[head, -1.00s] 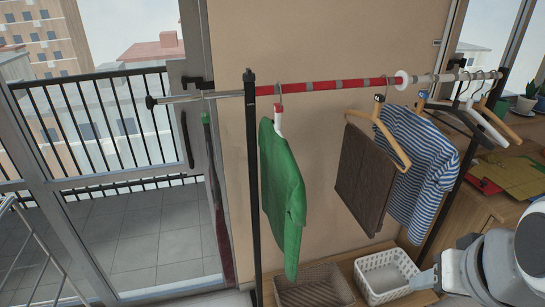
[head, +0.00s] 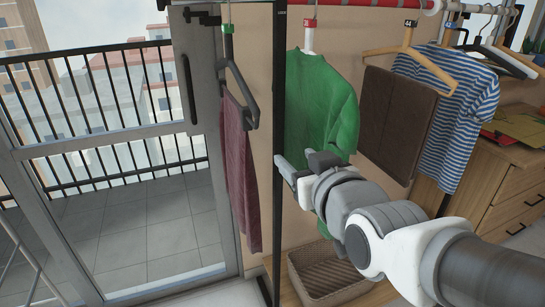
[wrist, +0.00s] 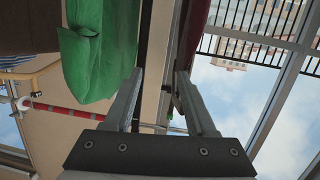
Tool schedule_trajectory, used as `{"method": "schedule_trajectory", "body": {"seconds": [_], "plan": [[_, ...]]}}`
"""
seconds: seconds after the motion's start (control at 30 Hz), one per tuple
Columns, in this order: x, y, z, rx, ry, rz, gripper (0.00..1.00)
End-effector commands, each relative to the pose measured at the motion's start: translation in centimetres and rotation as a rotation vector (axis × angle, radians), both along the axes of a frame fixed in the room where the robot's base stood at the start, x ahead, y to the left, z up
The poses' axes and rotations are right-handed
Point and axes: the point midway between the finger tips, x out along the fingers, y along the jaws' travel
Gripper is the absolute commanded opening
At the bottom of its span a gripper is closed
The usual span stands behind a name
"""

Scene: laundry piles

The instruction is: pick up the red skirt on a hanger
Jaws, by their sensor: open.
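The red skirt, a dark maroon cloth (head: 238,180), hangs at the left on a dark grey hanger (head: 240,92) with a green piece at its neck (head: 228,45). It is left of the black rack post. My gripper (head: 296,168) is open and empty, right of the post, in front of the lower green shirt and apart from the skirt. In the wrist view, where the rail is low in the picture, the open fingers (wrist: 160,74) show with the maroon cloth (wrist: 192,35) beyond the right finger. The hanger is mostly hidden there.
The black post (head: 280,120) stands between my gripper and the skirt. A green shirt (head: 318,95), a brown cloth (head: 396,118) and a striped shirt (head: 462,115) hang to the right. A basket (head: 325,272) stands below. A glass door with a balcony railing is at the left.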

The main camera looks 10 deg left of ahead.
Motion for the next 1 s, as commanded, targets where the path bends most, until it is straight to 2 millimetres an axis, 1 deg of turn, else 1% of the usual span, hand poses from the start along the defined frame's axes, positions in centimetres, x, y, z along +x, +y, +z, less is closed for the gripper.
{"method": "schedule_trajectory", "body": {"seconds": [0.03,0.17,0.3,0.43,0.6,1.0], "plan": [[0.0,1.3,-2.1,0.015,-0.039,0.028,0.56],[-0.2,3.3,-2.7,0.055,-0.128,0.070,0.56],[-0.5,4.5,-2.8,0.082,-0.184,0.094,0.56],[-0.3,4.9,-2.4,0.091,-0.201,0.101,0.56],[0.8,5.7,-2.0,0.089,-0.199,0.102,0.56],[3.1,7.0,-1.9,0.089,-0.197,0.099,0.56]]}}
